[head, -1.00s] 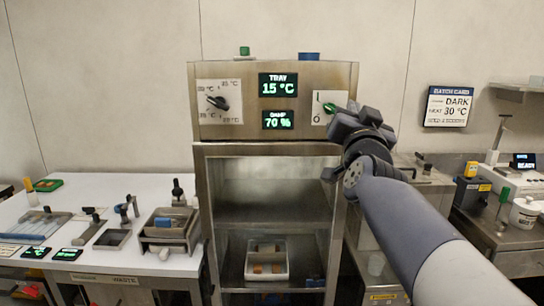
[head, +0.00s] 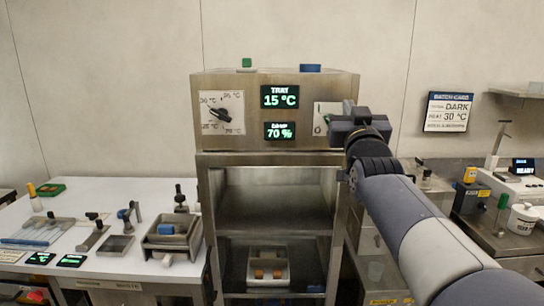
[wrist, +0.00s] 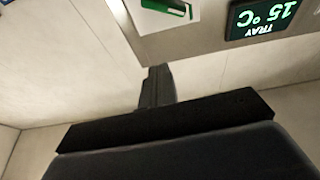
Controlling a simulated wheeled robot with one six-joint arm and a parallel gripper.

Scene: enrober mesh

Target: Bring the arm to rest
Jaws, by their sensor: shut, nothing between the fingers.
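My gripper (head: 338,125) is in front of the right side of the cabinet's control panel, in the head view. In the wrist view my gripper (wrist: 157,85) shows as dark fingers closed together with nothing between them. The green switch (wrist: 168,7) on its white plate shows at the top of the wrist view, apart from the fingertips. In the head view my gripper covers most of that plate (head: 321,108). My arm reaches up from the lower right.
The steel cabinet (head: 205,120) has a dial (head: 220,113) and displays reading 15 °C (head: 280,96) and 70 % (head: 280,131). Its open bay holds a tray (head: 268,285) low down. A white bench (head: 60,215) with tools is left; a batch card (head: 448,111) hangs right.

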